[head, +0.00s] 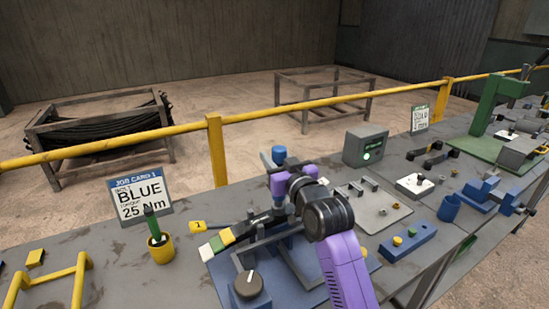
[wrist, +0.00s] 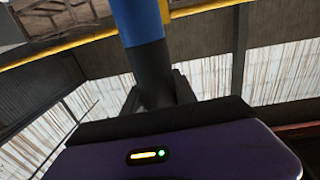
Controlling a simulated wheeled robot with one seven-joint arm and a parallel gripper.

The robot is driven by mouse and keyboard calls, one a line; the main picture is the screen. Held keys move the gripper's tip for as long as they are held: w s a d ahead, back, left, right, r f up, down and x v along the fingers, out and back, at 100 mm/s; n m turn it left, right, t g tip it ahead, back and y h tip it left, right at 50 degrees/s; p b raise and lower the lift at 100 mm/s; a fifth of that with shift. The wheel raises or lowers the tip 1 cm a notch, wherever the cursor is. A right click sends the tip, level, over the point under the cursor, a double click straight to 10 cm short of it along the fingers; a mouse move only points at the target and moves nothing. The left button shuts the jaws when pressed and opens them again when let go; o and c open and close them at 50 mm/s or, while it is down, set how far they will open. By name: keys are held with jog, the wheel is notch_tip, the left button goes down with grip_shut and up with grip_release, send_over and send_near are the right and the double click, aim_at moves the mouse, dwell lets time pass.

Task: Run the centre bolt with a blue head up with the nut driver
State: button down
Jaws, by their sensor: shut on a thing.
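My gripper (head: 281,186) is shut on an upright tool with a blue top (head: 279,154), which I take for the nut driver. In the wrist view the tool (wrist: 140,22) is a thick cylinder, blue above and dark below, standing between the jaws. My gripper is over the blue fixture (head: 312,268) in the middle of the bench. A dark bar with white, green and yellow bands (head: 228,238) lies on the fixture's left side. My arm and gripper cover much of the fixture. I cannot make out the blue-headed centre bolt or the tool's lower end.
A job card (head: 140,198) reads BLUE, 25 Nm. A yellow cup (head: 161,252) with a green-handled tool stands at left. A dial box (head: 247,289) is at the fixture's front.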

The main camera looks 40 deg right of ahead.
jog(key=shift+f, duration=0.15)
notch_tip(320, 180, up, 7)
jog(key=p, duration=0.5)
jog(key=shift+r+p, duration=0.2)
jog(key=shift+p, duration=0.2)
dwell(0.4)
